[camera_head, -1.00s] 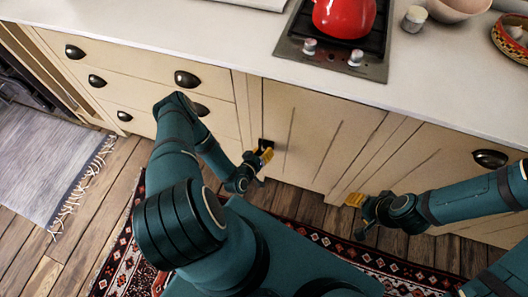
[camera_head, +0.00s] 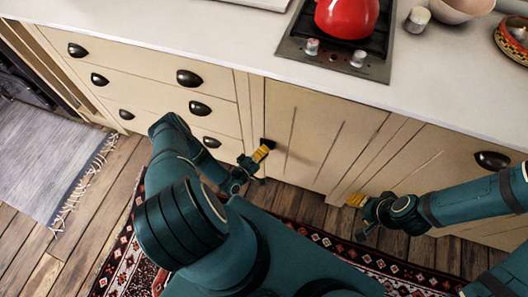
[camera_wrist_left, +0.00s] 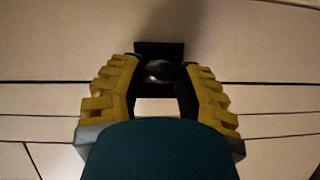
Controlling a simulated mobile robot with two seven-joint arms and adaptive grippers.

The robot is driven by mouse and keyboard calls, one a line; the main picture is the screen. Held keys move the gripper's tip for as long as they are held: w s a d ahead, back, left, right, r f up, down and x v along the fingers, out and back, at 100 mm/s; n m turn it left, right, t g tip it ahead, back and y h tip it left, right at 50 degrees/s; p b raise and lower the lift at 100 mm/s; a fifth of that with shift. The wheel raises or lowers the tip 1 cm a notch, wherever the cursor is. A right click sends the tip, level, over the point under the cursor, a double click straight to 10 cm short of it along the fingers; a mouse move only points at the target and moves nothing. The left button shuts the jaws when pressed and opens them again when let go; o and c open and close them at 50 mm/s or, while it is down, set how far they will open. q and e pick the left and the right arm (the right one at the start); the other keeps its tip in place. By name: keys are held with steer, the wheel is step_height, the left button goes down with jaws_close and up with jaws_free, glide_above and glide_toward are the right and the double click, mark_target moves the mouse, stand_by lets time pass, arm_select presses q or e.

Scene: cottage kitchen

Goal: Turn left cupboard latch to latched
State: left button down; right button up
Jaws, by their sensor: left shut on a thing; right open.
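The left cupboard latch is a small dark plate with a rounded knob (camera_wrist_left: 160,70) on the cream cupboard front. In the head view the latch (camera_head: 267,143) shows at the left edge of the cupboard door (camera_head: 315,135). My left gripper (camera_head: 262,152) is at the latch, its yellow fingers closed in on it from both sides. In the left wrist view the fingers (camera_wrist_left: 160,88) flank the knob; the exact contact is partly hidden. My right gripper (camera_head: 350,200) is open and empty, low in front of the cupboards to the right.
Drawers with dark cup handles (camera_head: 189,78) lie left of the door. The worktop (camera_head: 170,35) above holds a hob with a red kettle (camera_head: 346,17). A patterned rug (camera_head: 120,255) lies on the wooden floor beneath me.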

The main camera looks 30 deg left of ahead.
arm_select(q)
steer(key=shift+w+n+t, duration=0.15)
steer(key=shift+n+t, duration=0.15)
steer(key=shift+n, duration=0.2)
stand_by(0.3)
steer(key=c, duration=0.6)
jaws_free()
steer(key=shift+o, duration=0.2)
steer(key=shift+o, duration=0.2)
step_height(320, 180, up, 9)
steer(key=shift+a+r, duration=0.1)
steer(key=shift+r, duration=0.05)
steer(key=shift+w+r, duration=0.1)
steer(key=shift+r, duration=0.35)
steer(key=shift+c, duration=0.2)
